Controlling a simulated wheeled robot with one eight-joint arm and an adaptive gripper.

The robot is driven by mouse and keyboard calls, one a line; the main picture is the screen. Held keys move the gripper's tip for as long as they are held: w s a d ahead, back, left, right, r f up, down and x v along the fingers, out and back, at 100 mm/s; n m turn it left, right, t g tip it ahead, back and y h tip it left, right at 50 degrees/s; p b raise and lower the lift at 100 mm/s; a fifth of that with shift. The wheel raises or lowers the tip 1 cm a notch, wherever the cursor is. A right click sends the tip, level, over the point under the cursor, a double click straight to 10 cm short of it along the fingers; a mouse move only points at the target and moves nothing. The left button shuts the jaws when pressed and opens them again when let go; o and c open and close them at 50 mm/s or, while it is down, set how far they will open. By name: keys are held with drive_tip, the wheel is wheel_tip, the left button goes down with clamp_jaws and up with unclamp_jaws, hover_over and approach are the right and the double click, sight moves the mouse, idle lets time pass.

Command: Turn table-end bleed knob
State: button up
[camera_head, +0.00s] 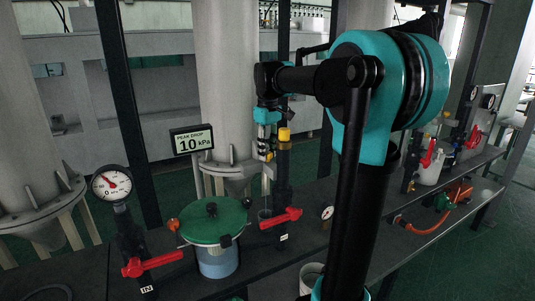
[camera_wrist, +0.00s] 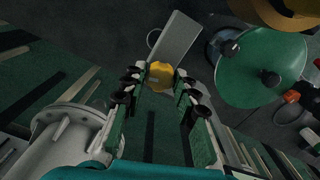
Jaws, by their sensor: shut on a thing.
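A small yellow knob (camera_wrist: 160,75) lies between the fingertips of my gripper (camera_wrist: 158,84) in the wrist view. The fingers flank it and are shut on it. In the head view, my gripper (camera_head: 266,146) points down beside a dark upright pipe with a yellow cap (camera_head: 284,134). The knob is mostly hidden by the fingers there, with only a bit of yellow showing. Its stem and any turn marking cannot be made out.
A green-lidded vessel (camera_head: 214,220) stands on the dark table, with red-handled valves (camera_head: 281,218) around it. A display (camera_head: 192,139) reads "PEAK DROP 10 kPa". A round gauge (camera_head: 112,183) stands left. A large pale column (camera_head: 225,80) rises behind my gripper.

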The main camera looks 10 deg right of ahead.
drive_tip(key=shift+n, duration=1.8)
drive_tip(key=shift+n, duration=1.7)
drive_tip(key=n, duration=0.3)
